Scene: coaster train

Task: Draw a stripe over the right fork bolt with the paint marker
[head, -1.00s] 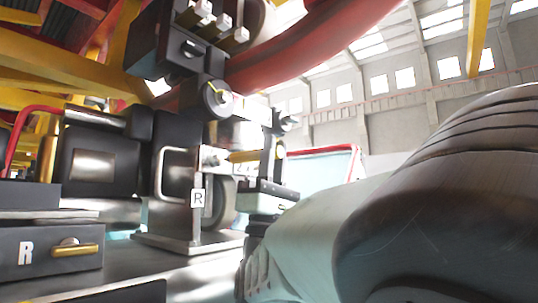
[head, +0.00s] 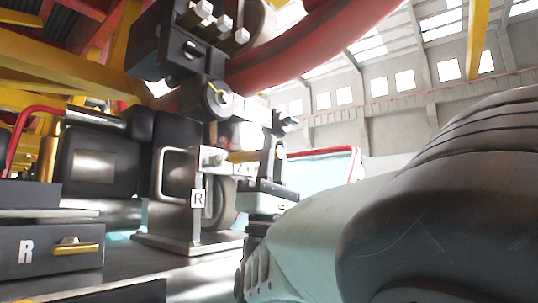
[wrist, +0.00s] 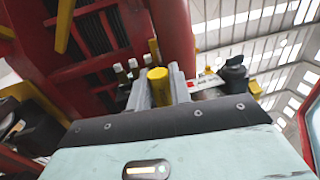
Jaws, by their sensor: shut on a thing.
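In the wrist view the marker's round yellow end (wrist: 157,84) stands between the grey fingers. A light metal bolt-like piece (head: 212,157) sits above the R tag (head: 198,198), just left of the marker. I cannot tell whether the marker touches it. Above is a round grey disc (head: 214,100) with a thin yellow mark.
A dark drawer (head: 50,258) marked R with a brass handle stands at lower left. A dark block (head: 185,50) with pale square studs and a red curved tube (head: 310,45) hang above. Dark units (head: 97,160) crowd the left.

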